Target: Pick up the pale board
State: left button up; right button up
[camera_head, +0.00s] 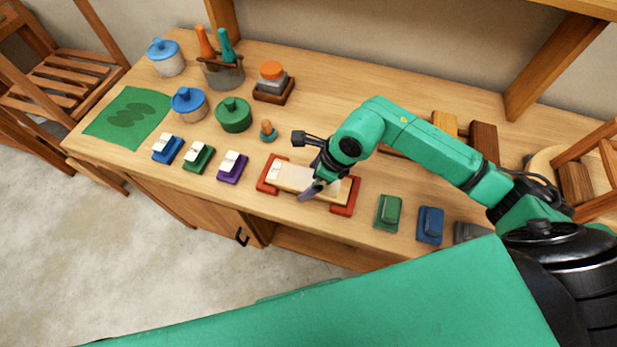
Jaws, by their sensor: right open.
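The pale board (294,178) lies flat across two red supports (268,174) near the front edge of the wooden bench. The second red support (345,197) is under its right end. My right gripper (312,180) is open, pointing down over the middle of the board, and hides part of it. One purplish finger (307,193) shows at the board's front side; the contact between finger and board cannot be made out. My left gripper is not in view.
Small blue, green and purple blocks with pale tops (232,167) stand left of the board. Green (388,211) and blue (430,224) blocks stand to its right. Jars (233,115), a tool holder (221,73) and a green mat (127,117) are farther back left.

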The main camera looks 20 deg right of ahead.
jog(key=shift+w+d, duration=0.1)
jog(key=c, duration=1.3)
jog(key=shift+r, duration=0.15)
